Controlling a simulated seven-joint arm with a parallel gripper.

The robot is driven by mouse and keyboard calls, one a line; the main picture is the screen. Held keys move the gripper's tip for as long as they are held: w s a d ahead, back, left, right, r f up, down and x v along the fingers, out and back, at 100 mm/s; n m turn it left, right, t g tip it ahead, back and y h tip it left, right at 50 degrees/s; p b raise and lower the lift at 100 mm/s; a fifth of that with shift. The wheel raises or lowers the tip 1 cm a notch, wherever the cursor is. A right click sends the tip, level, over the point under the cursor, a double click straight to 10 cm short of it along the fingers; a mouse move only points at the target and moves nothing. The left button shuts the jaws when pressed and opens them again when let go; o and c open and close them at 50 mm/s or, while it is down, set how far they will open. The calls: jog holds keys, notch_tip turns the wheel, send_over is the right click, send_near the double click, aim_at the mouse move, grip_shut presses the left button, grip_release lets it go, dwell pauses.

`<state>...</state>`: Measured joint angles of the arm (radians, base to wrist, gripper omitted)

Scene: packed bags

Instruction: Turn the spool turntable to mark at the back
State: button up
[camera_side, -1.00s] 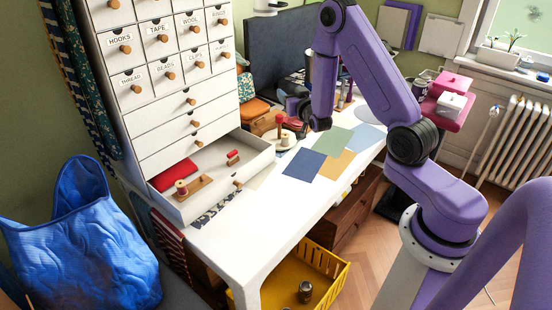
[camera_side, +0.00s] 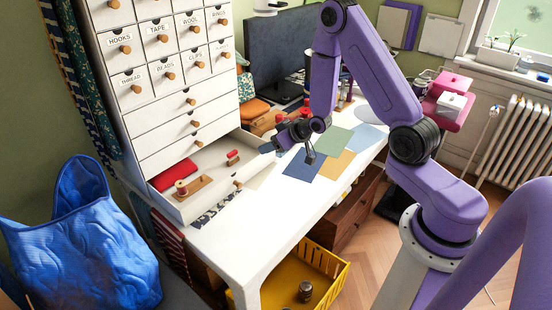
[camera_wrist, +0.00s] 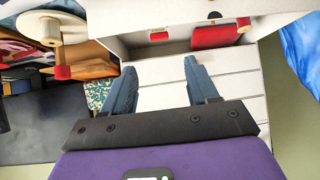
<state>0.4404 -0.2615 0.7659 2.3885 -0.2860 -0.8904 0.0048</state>
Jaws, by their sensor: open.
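The spool turntable (camera_wrist: 74,27) shows only in part at the upper left of the wrist view, as a pale disc with a cream round piece and a red piece at its edge. In the side view my wrist covers most of it, and a red piece (camera_side: 279,118) shows above. I cannot make out the mark. My gripper (camera_wrist: 160,66) is open and empty, its two blue fingers apart. In the side view my gripper (camera_side: 267,146) is just right of the open drawer, in front of the turntable, pointing left.
The open drawer (camera_side: 213,196) holds a red cloth (camera_side: 174,175) and spools on a wooden holder. Coloured sheets (camera_side: 304,166) lie flat on the white table (camera_side: 262,228). A dark screen (camera_side: 272,60) stands behind. The table's front is clear.

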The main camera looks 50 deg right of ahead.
jog(key=shift+s+a+f+n+g+y, duration=0.35)
jog(key=shift+s+a+f+n+g, duration=0.2)
jog(key=shift+s+f+g, duration=0.25)
jog(key=shift+s+a+f+n+g+y, duration=0.35)
jog(key=shift+s+a+f+n+g, duration=0.2)
jog(key=shift+s, duration=0.35)
jog(key=shift+f, duration=0.1)
jog(key=m+t+h, duration=0.7)
jog(key=m+h, duration=0.4)
jog(key=h, duration=0.2)
send_near(281, 120)
jog(key=x, duration=1.1)
jog(key=shift+w+d, duration=0.15)
jog(key=shift+w, duration=0.15)
